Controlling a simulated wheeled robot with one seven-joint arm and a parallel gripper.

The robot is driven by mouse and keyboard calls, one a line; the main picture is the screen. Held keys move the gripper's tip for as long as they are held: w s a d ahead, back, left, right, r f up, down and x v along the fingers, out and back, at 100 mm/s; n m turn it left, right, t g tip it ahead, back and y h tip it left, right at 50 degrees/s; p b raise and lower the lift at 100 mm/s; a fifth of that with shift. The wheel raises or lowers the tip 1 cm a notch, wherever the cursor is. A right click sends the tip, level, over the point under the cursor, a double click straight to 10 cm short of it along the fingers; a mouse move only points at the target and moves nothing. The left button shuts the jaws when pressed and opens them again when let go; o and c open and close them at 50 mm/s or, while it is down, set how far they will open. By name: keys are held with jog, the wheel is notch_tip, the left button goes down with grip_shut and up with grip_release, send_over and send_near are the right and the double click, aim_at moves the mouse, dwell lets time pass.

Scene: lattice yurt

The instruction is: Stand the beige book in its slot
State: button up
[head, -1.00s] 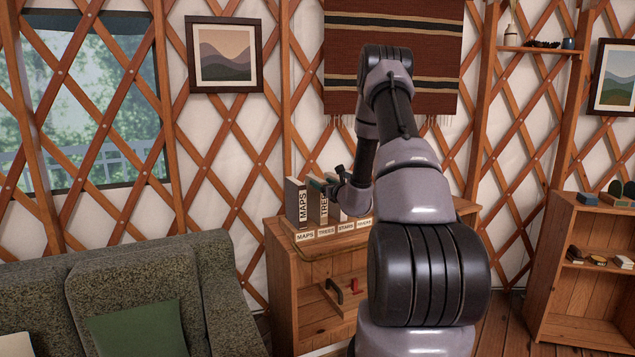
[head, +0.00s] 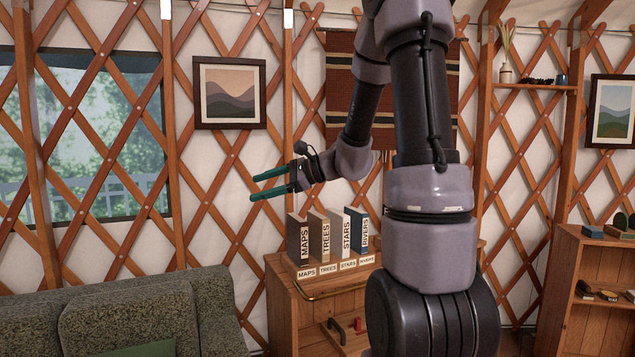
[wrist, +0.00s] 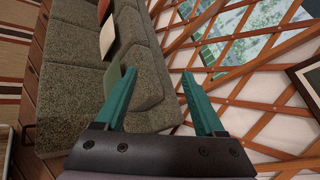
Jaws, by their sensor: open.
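The beige book (head: 319,238), marked TREES, stands upright in a row on the wooden cabinet, behind the TREES label (head: 328,268). A dark grey MAPS book (head: 293,240) is on its left. A white STARS book (head: 338,238) and a dark RIVERS book (head: 357,237) are on its right. My gripper (head: 253,187) is open and empty, above and to the left of the books, apart from them. Its teal fingers point left. The wrist view shows the same open fingers (wrist: 158,73) with nothing between them; no books show there.
The wooden cabinet (head: 283,318) has an open shelf below with small red and dark items. A grey sofa (head: 130,318) stands at the left. A lattice wall with a framed picture (head: 230,92) is behind. A small shelf unit (head: 565,315) stands at the right.

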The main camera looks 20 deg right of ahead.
jog(key=s+a+r+n+g+h, duration=0.25)
jog(key=s+n, duration=0.25)
jog(key=s, duration=0.4)
jog(key=s+d+r+n+t+h, duration=0.1)
jog(key=s+d+n+h, duration=0.3)
jog(key=s, duration=0.2)
jog(key=s+d+r+n+t+h, duration=0.1)
jog(key=s+d+n+h, duration=0.2)
jog(key=s, duration=0.4)
jog(key=shift+d+n+h, duration=0.35)
jog(key=shift+n, duration=0.25)
